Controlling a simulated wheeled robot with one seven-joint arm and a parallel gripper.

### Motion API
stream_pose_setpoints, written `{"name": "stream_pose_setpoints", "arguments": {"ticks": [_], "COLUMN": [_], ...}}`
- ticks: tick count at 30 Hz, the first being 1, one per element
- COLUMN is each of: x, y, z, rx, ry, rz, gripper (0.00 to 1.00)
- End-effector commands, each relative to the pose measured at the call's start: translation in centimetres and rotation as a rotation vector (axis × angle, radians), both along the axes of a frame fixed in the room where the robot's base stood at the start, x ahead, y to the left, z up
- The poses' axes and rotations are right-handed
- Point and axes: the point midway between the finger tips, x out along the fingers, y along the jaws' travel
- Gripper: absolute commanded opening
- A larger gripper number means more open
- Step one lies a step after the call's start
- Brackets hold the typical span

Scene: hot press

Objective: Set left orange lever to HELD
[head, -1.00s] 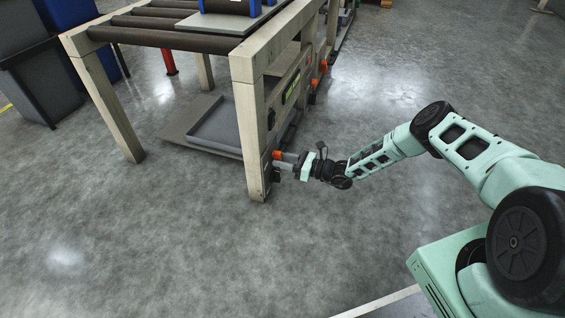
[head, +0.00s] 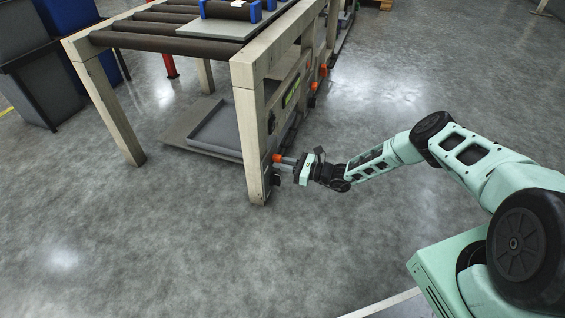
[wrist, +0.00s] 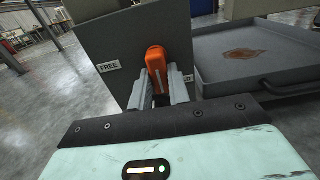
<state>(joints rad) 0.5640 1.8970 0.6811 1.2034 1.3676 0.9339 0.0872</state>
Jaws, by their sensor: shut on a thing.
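The left orange lever (wrist: 156,62) is on a grey panel (wrist: 112,38) between a FREE label (wrist: 109,66) on its left and a partly hidden label ending in D (wrist: 188,78) on its right. The lever stands roughly upright, slightly tilted, between the two labels. My gripper (wrist: 161,84) is shut on the lever, one finger on each side. In the head view the lever's orange end (head: 277,158) shows at my gripper (head: 287,161), low by the near leg of the frame. The gripper's fingers hide the lever's lower part.
A roller table (head: 245,70) with pale legs stands above the panel. More orange levers (head: 314,86) sit farther along its side. A grey tray (wrist: 262,62) with a brown stain lies right of the panel. Open floor (head: 370,250) lies around my arm.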

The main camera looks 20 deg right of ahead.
Motion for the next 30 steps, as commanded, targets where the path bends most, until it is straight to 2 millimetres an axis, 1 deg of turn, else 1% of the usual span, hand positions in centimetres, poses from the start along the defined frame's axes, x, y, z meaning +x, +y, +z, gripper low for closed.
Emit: {"name": "stream_pose_setpoints", "arguments": {"ticks": [1,8,9,11,12,20,23,26,30], "x": [0.1,0.1,0.1,0.1,0.1,0.0,-0.3,-1.0,-2.7], "y": [0.0,0.0,0.0,0.0,0.0,-0.1,-0.6,-1.7,-4.1], "z": [0.3,0.3,0.3,0.3,0.3,0.2,0.2,0.3,0.4], "rx": [-0.003,-0.006,-0.006,-0.006,-0.006,-0.008,-0.008,-0.007,-0.008], "ry": [-0.015,-0.02,-0.02,-0.019,-0.019,-0.016,-0.015,-0.013,-0.013], "rz": [-0.001,0.001,0.001,0.001,0.001,0.0,0.0,-0.002,-0.004], "gripper": [0.0,0.0,0.21,0.38,0.4,0.4,0.4,0.4,0.4]}}
